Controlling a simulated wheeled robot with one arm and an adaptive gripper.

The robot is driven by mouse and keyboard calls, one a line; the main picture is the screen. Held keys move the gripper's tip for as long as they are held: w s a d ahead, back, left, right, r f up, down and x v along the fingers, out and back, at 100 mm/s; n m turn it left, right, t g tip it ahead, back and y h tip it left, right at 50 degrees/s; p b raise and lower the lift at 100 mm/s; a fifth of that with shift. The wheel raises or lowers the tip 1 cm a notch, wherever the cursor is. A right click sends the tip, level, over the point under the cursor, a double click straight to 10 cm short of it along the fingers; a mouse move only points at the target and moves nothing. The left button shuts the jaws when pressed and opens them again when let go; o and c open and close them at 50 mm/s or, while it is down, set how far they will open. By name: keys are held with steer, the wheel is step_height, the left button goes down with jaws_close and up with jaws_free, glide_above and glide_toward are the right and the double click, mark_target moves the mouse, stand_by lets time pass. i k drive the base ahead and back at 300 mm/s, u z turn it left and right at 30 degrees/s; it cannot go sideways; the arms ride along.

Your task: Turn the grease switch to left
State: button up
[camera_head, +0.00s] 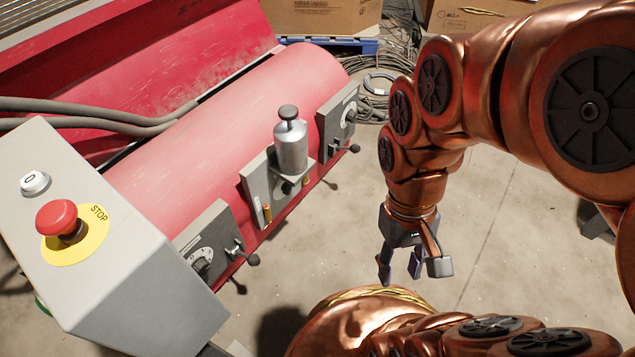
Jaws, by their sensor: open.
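The red machine (233,125) carries three grey control plates along its front. The middle plate (256,181) holds a silver cylinder (291,148) with a dark knob on top, a small dark knob (287,188) below it and small brass-coloured fittings. The left plate (208,222) has a round dial (202,262) and a black-tipped lever (252,259). The right plate (336,108) has a similar dial and lever (354,148). No readable label shows which one is the grease switch. My gripper (412,270) is open and empty, pointing down right of the machine, touching none of these.
A grey control box (110,255) with a red stop button (61,217) and a white button (35,182) fills the lower left. Grey hoses (100,112) cross the machine. Cable coils (378,85) and cardboard boxes (320,15) lie behind. The concrete floor (345,225) between machine and gripper is clear.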

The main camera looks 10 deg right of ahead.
mark_target(287, 188)
steer(key=z, duration=0.3)
steer(key=k, duration=1.1)
steer(key=u, duration=1.05)
